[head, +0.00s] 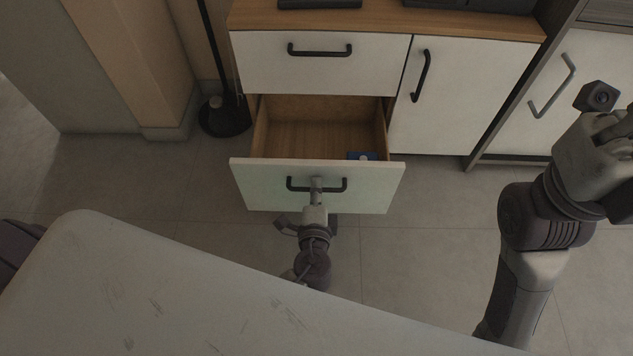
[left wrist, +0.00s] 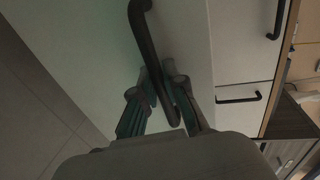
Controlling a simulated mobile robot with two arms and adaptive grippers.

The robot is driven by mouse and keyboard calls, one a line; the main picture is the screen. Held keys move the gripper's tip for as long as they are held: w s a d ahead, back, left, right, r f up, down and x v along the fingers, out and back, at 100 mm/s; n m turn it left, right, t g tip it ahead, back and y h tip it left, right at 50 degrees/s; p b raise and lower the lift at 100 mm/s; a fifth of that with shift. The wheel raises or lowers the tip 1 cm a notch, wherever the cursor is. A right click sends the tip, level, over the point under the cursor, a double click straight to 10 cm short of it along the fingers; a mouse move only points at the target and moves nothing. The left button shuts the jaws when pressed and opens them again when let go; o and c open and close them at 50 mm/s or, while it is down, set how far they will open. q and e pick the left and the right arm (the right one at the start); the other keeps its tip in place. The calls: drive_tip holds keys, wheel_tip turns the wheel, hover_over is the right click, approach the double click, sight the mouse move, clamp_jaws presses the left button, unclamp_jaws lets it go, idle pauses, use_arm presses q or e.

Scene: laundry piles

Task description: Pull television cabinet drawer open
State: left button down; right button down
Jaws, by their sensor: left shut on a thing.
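The television cabinet (head: 385,18) has a wooden top and white fronts. Its lower drawer (head: 247,185) is pulled well out, and its wooden inside shows in the head view. A small blue item (head: 360,156) lies inside near the front right. My left gripper (head: 317,184) is at the drawer's black bar handle (head: 341,185), shut on it. In the left wrist view, the fingers (left wrist: 165,98) close around the dark handle (left wrist: 142,35). My right arm is at the right of the head view; its gripper's fingers are not clearly visible.
The upper drawer (head: 266,62) and the right door (head: 455,90) of the cabinet are shut. Another cabinet (head: 590,75) stands at the right. A dark round stand base (head: 225,117) is on the floor at the left. Floor in front of the drawer is clear.

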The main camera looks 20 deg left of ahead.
idle(0.3)
use_arm(q)
drive_tip(key=c, duration=1.5)
unclamp_jaws()
drive_tip(key=shift+s, duration=0.15)
drive_tip(key=v, duration=1.1)
drive_tip(key=shift+s+d+r, duration=0.1)
drive_tip(key=shift+s+d, duration=0.05)
drive_tip(key=shift+s, duration=0.2)
drive_tip(key=shift+w, duration=0.1)
